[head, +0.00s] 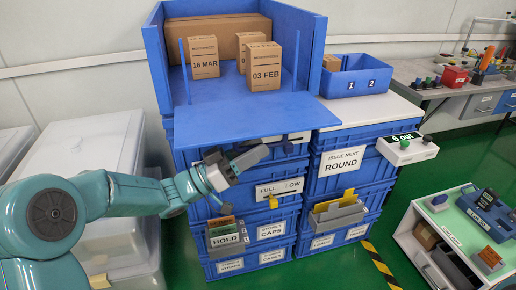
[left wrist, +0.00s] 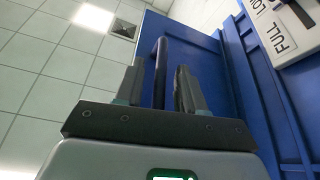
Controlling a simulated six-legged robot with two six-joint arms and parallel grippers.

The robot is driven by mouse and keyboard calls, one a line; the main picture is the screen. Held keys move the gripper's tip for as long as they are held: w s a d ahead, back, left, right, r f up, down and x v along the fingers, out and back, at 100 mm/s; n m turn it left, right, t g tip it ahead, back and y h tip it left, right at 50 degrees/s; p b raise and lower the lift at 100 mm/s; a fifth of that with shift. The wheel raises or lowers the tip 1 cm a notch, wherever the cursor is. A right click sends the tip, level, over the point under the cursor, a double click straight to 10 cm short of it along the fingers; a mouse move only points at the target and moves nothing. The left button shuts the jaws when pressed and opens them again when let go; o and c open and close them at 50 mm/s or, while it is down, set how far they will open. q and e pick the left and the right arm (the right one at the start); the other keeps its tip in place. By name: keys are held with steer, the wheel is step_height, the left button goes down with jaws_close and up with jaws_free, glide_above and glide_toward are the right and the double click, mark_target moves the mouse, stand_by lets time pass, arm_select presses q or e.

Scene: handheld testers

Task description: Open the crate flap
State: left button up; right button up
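The blue crate (head: 158,62) stands on top of the stacked bins in the head view, with its front open. Its flap (head: 245,122) extends forward from the opening, roughly level, and shows as a blue panel (left wrist: 207,55) in the left wrist view. My left gripper (head: 238,163) is under the flap's front edge. In the left wrist view its fingers (left wrist: 160,92) are apart, with a dark blue bar (left wrist: 159,65) between them. Slight gaps show beside the bar, so it does not look clamped. My right gripper is not in view.
Cartons (head: 203,57) stand inside the crate. Below are blue bins with labels, including a FULL/LOW plate (head: 280,188) close to my left gripper. A blue box (head: 356,76) marked 1 and 2 stands at right. A white cart (head: 437,232) stands at lower right, with green floor between.

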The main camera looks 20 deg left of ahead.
mark_target(259, 136)
arm_select(q)
steer(key=shift+w+d+r, duration=0.3)
steer(key=shift+w+d, duration=0.1)
steer(key=shift+d, duration=0.1)
jaws_close()
step_height(259, 136, up, 3)
steer(key=n+y+p, duration=0.1)
steer(key=n+p, duration=0.1)
steer(key=p, duration=0.1)
steer(key=shift+s+d+r+t+p, duration=0.1)
steer(key=shift+s+t+p, duration=0.05)
steer(key=shift+t+p, duration=0.25)
steer(key=shift+r+n, duration=0.1)
steer(key=shift+n, duration=0.5)
